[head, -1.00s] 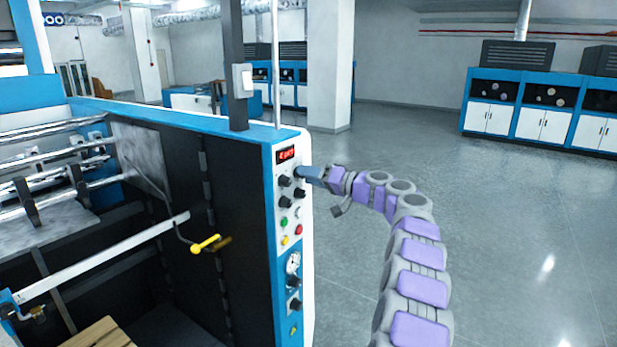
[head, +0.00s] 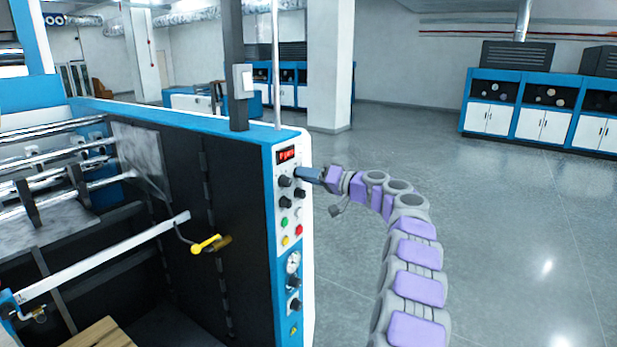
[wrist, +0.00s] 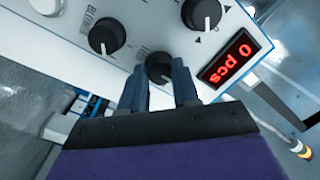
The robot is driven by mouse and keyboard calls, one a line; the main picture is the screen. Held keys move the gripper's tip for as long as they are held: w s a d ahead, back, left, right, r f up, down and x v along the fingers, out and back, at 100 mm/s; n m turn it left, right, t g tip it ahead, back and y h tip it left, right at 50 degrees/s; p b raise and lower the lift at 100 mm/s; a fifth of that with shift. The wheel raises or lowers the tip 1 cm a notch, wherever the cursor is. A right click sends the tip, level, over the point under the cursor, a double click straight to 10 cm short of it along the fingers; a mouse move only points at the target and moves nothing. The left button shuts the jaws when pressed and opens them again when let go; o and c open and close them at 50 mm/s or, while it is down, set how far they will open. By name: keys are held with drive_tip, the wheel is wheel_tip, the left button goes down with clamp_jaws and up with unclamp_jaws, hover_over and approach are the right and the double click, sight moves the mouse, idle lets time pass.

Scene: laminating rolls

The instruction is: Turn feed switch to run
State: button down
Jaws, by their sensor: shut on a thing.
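A black rotary knob (wrist: 159,66) on the white control panel sits between the fingers of my gripper (wrist: 160,82) in the wrist view. My gripper is shut on it, and the fingers cover its sides. In the head view my gripper (head: 301,172) reaches the panel's upper part from the right, just below the red display (head: 287,155). That display (wrist: 230,58) reads "0 pcs" in the wrist view.
Close beside are a black knob (wrist: 107,34) marked blower and another black knob (wrist: 201,14). Lower on the panel (head: 305,262) are green, yellow and red buttons and a gauge (head: 293,262). A yellow-handled crank (head: 206,244) stands left. Open floor lies to the right.

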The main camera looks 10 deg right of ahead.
drive_tip(key=shift+f+m+p, duration=0.1)
drive_tip(key=shift+m+p, duration=0.25)
drive_tip(key=shift+m, duration=0.05)
drive_tip(key=m+p, duration=0.4)
drive_tip(key=m, duration=0.1)
drive_tip(key=m+t+p, duration=0.1)
drive_tip(key=m+p, duration=0.3)
drive_tip(key=m, duration=0.2)
drive_tip(key=shift+f+m+p, duration=0.2)
drive_tip(key=shift+m+p, duration=0.1)
drive_tip(key=shift+p, duration=0.1)
drive_tip(key=shift+f, duration=0.1)
drive_tip(key=c, duration=0.8)
unclamp_jaws()
drive_tip(key=shift+w, duration=0.1)
